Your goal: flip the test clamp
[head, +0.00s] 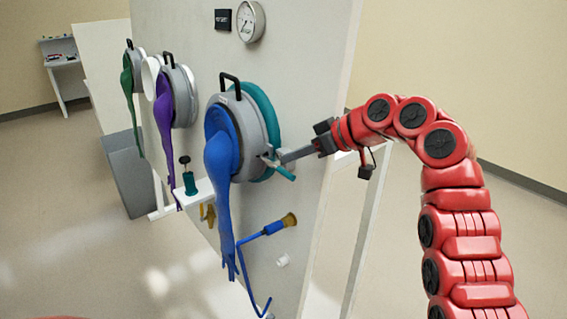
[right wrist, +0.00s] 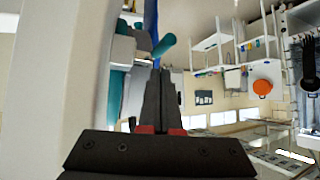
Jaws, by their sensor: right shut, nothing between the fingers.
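A teal lever (head: 284,173), which looks like the test clamp's handle, sticks out at the lower right of the grey port ring with the blue glove (head: 222,160). It angles down to the right. In the right wrist view a teal rounded lever end (right wrist: 163,46) shows just beyond the fingertips. My right gripper (head: 285,158) is shut and empty, its tips close beside the lever's base at the ring's right edge. I cannot tell whether they touch it. My left gripper is not in view.
The white panel (head: 300,60) also carries purple (head: 165,115) and green (head: 127,85) gloves on ports farther left. A small shelf (head: 195,190) with a teal-based item, a blue tube with a brass fitting (head: 289,220) and a gauge (head: 250,21) are around the near port. Floor is free at left.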

